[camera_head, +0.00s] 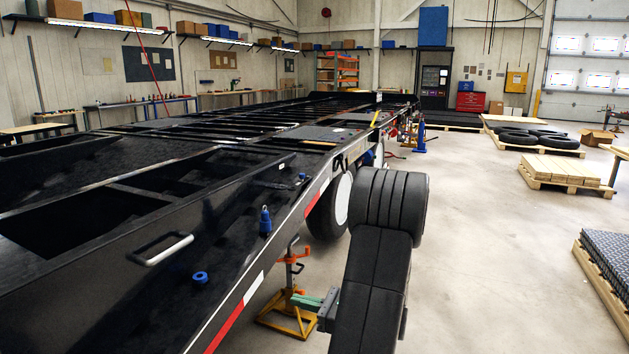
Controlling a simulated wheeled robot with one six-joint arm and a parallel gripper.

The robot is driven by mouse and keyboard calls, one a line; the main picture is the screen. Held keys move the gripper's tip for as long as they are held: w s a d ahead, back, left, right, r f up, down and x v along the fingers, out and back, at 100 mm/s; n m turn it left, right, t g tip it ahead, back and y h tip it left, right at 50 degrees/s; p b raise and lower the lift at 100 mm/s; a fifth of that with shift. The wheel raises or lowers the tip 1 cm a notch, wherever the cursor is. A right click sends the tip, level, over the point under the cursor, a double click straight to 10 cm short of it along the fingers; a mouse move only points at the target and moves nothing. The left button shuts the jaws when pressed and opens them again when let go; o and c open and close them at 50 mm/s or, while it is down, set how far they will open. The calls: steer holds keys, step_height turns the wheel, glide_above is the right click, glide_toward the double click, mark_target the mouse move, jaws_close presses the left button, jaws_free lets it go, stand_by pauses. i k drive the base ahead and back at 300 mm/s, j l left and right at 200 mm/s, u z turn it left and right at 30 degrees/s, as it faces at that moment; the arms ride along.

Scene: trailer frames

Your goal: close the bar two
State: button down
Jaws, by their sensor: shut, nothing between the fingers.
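The long black trailer frame (215,195) runs from the lower left to the back of the hall. A silver bar-shaped handle (160,249) stands on its near top surface; I cannot tell whether this is bar two. No bar carries a readable number. My gripper (298,300) is low beside the trailer's near side, pointing left, in front of the orange and yellow jack stand. Its fingers look together, with nothing seen between them. My black arm hides part of the view to its right. The gripper is apart from the silver handle.
A blue fitting (265,221) and a blue ring (200,278) are on the trailer. The jack stand (289,298) is close to my gripper. Trailer wheels (328,212) are beyond it. Pallets with planks (562,170) and tires (535,138) stand right. The concrete floor between is clear.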

mark_target(300, 179)
steer(key=i+l, duration=0.15)
steer(key=i, duration=1.1)
steer(key=i+l+z, duration=0.15)
steer(key=i, duration=1.15)
